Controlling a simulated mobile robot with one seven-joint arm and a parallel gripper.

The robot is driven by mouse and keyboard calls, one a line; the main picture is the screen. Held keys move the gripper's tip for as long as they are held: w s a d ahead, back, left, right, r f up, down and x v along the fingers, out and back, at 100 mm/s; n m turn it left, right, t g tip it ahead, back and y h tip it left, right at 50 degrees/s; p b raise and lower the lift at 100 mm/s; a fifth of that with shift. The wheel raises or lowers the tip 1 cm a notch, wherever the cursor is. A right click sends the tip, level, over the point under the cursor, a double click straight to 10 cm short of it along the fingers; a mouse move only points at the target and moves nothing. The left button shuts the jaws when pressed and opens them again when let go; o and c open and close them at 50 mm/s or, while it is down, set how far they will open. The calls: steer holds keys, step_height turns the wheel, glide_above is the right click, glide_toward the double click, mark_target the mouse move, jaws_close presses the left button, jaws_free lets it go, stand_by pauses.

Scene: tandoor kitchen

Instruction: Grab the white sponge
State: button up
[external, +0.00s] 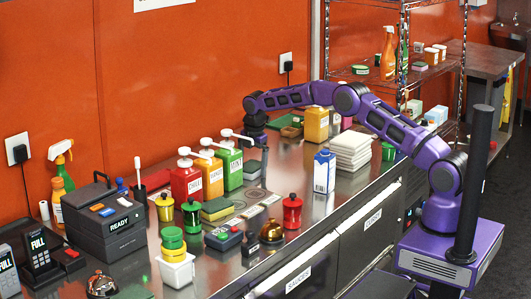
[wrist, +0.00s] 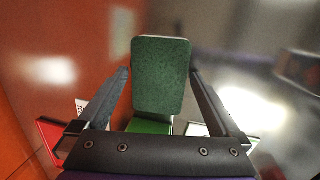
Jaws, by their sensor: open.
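My gripper (external: 262,165) hangs at the end of the arm, near the green pump bottle (external: 229,168) in the external view. In the wrist view my gripper (wrist: 160,85) is open, its two dark fingers wide apart. A block with a dark green, rough face (wrist: 161,76) and a thin pale rim shows between the fingers. It looks like a sponge with its scouring side facing me; I cannot tell if they touch it. A green-topped, yellowish-sided pad (external: 216,208) lies on the counter; I cannot tell if it is the same block. No plain white sponge is clearly visible.
Red (external: 186,183) and yellow (external: 208,174) pump bottles stand beside the green one. A white stack (external: 351,148) and a blue-and-white carton (external: 324,171) stand to the right. A red canister (external: 292,211) is nearer the front. The orange wall (external: 200,70) runs behind the counter.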

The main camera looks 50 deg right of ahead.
steer(key=c, duration=1.1)
steer(key=shift+c, duration=0.2)
